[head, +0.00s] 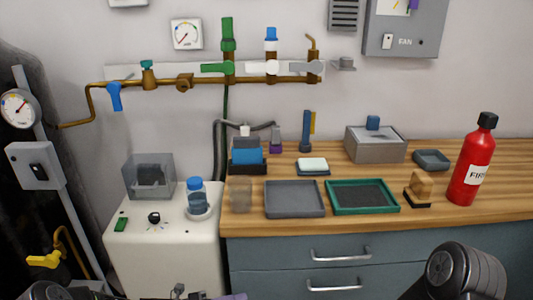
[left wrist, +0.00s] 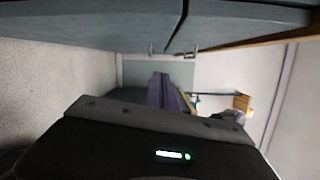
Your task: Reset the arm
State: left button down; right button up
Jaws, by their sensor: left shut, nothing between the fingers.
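My left gripper (left wrist: 165,92) shows in the left wrist view as purple-grey fingers closed together with nothing between them. It is low, in front of the drawer cabinet and apart from the worktop. In the head view only a purple tip shows at the bottom edge, and a dark part of my left arm is at the bottom left. A dark rounded link of my right arm is at the bottom right of the head view; my right gripper is out of view.
A white cabinet (head: 150,265) stands left, bearing a bottle (head: 196,198). Drawer handles (head: 340,254) stick out in front.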

pick_arm(q)
jog(key=s+a+f+m+g+y, duration=0.1)
jog(key=s+f+m+g+y, duration=0.4)
jog(key=s+f+m+y, duration=1.3)
jog(key=s+d+r+m+h, duration=0.1)
jog(key=s+m+h, duration=0.3)
jog(key=m, duration=0.5)
jog(key=s+d+r+m+h, duration=0.1)
jog(key=s+d+r+m, duration=0.1)
jog(key=s+m, duration=0.45)
notch_tip(320, 180, up, 15)
jog(key=w+m+p, duration=0.2)
jog(key=p, duration=1.3)
jog(key=shift+r+t+p, duration=0.15)
jog(key=shift+t+p, duration=0.15)
jog(key=shift+p, duration=0.05)
